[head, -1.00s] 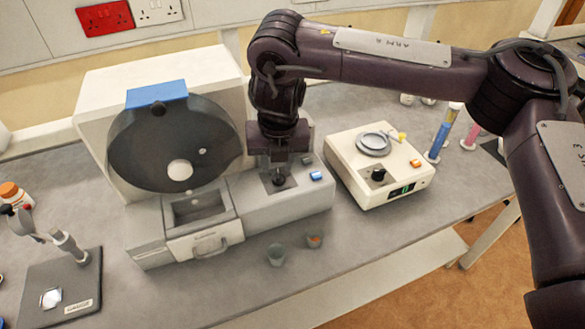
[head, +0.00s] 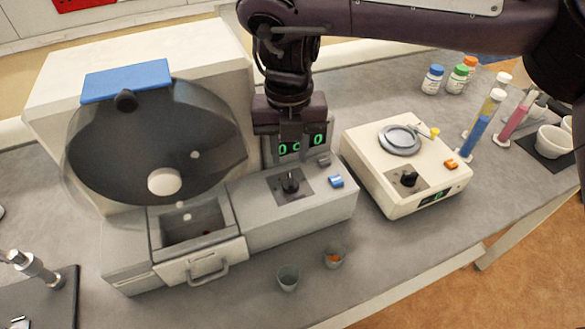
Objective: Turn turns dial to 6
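A grey drum machine has a black dial (head: 290,182) on a dark square plate on its top panel. Its pointer mark and scale are too small to read. Behind the dial, a display (head: 318,140) shows green digits that look like zeros, partly covered by my gripper. My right gripper (head: 291,150) points down just above and behind the dial in the picture, seemingly apart from it. Its fingers are dark and overlap the display, so their gap is unclear. My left gripper is not in view.
A blue button (head: 336,181) and a grey button (head: 323,160) sit beside the dial. The clear drum (head: 150,150) stands left. Two small cups (head: 288,278) stand in front. A cream device (head: 400,160) with its own black knob (head: 409,178) stands right, near bottles and cylinders.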

